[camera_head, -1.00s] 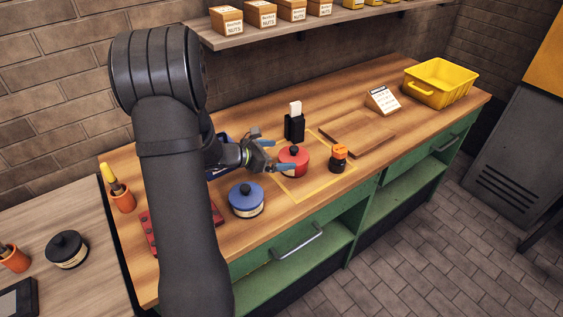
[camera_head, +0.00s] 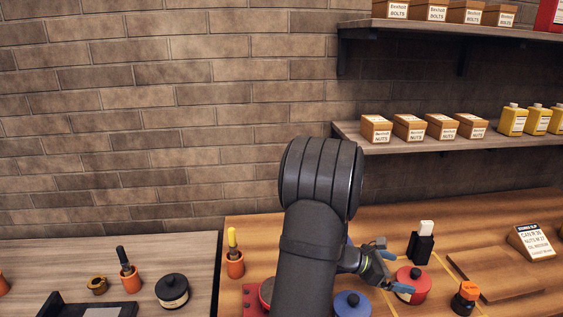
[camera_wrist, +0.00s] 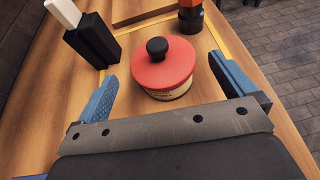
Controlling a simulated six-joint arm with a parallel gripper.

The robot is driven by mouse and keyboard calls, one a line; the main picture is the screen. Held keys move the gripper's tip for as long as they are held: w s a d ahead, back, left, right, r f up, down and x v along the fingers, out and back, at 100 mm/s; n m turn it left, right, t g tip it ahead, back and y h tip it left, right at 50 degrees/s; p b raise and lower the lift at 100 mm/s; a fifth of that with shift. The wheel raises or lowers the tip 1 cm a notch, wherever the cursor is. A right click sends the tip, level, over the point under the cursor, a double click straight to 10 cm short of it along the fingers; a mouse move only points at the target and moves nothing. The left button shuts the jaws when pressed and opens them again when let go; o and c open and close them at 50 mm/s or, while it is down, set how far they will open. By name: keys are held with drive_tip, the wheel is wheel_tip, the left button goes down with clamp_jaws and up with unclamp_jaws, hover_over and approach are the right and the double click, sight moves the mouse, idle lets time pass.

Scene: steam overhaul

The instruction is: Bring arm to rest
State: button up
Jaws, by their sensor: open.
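My gripper (camera_head: 391,268) is open over the wooden bench, its blue fingertips apart. In the wrist view my gripper (camera_wrist: 165,93) has one finger on each side of a red-lidded pot (camera_wrist: 163,70) with a black knob. Both fingers look clear of the pot, which stands upright on the bench. The red pot (camera_head: 413,285) also shows in the head view, just right of the gripper. My arm hides part of the bench behind it.
A black block with a white piece (camera_head: 421,243) stands close behind the gripper. A blue pot (camera_head: 351,304) is in front, and an orange-capped jar (camera_head: 466,297) is to the right. A wooden board (camera_head: 495,275) lies farther right. A shelf (camera_head: 440,141) hangs above the bench.

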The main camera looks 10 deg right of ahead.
sight(400, 279)
drive_tip(key=f, duration=0.4)
drive_tip(key=shift+d+f, duration=0.25)
drive_tip(key=shift+f, duration=0.05)
drive_tip(key=x, duration=0.4)
drive_tip(key=shift+s+d, duration=0.1)
drive_tip(key=shift+d, duration=0.2)
drive_tip(key=shift+a+r, duration=0.1)
drive_tip(key=shift+r, duration=0.75)
